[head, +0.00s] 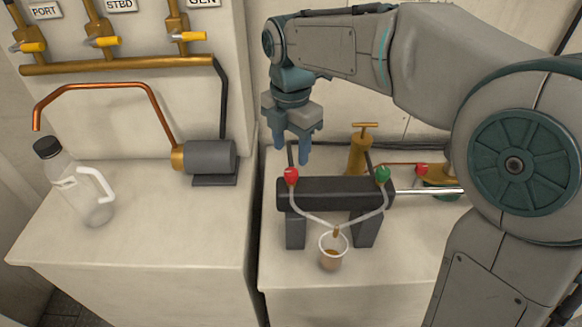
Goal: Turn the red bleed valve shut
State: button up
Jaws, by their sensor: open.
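The red bleed valve (291,175) is a small red knob on the left end of a dark horizontal cylinder (335,190). A green knob (382,174) sits at the cylinder's right end. Clear hoses run from both knobs down to a small clear cup (332,252) holding brown fluid, in front of the cylinder. My gripper (305,158) points down with its blue fingers open and empty, just above and slightly behind the red valve in the picture. I cannot tell whether a finger touches the valve.
A brass hand pump (360,152) stands behind the cylinder. Another red knob (421,169) on a brass fitting is to the right, near my arm. On the left bench are a clear bottle (80,195), a grey motor (209,158) and a copper pipe (110,86). A gap separates the two benches.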

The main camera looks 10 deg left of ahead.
aim_at(291, 172)
notch_tip(291, 172, down, 6)
jog(key=shift+f, duration=0.1)
jog(key=c, duration=1)
